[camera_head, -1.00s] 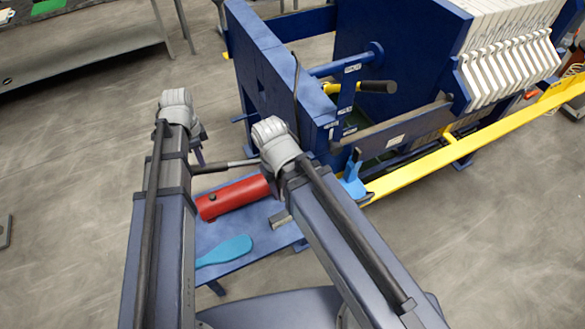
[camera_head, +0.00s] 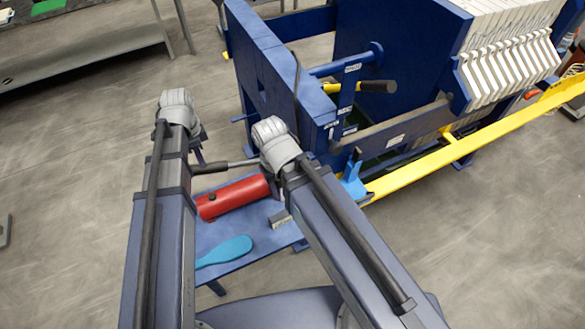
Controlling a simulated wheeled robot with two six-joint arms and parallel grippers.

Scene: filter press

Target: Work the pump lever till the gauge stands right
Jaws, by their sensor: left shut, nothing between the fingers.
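The red pump cylinder (camera_head: 232,197) lies on a blue bench (camera_head: 222,262) below the press. A lever with a dark grip (camera_head: 208,168) and a thin grey rod stands out beside it, its right end hidden behind my right arm. My left gripper (camera_head: 199,156) shows only as a small part beneath my left elbow, close to the lever's grip. It is shut with nothing in it; whether it touches the grip cannot be told. I cannot make out my right gripper; its arm blocks the view there. I cannot make out a gauge face.
The blue filter press (camera_head: 270,65) with white plates (camera_head: 510,60) stands behind, with a yellow rail (camera_head: 470,145) along its front. A light-blue paddle (camera_head: 225,251) lies on the bench. A small grey piece (camera_head: 281,219) sits beside the pump.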

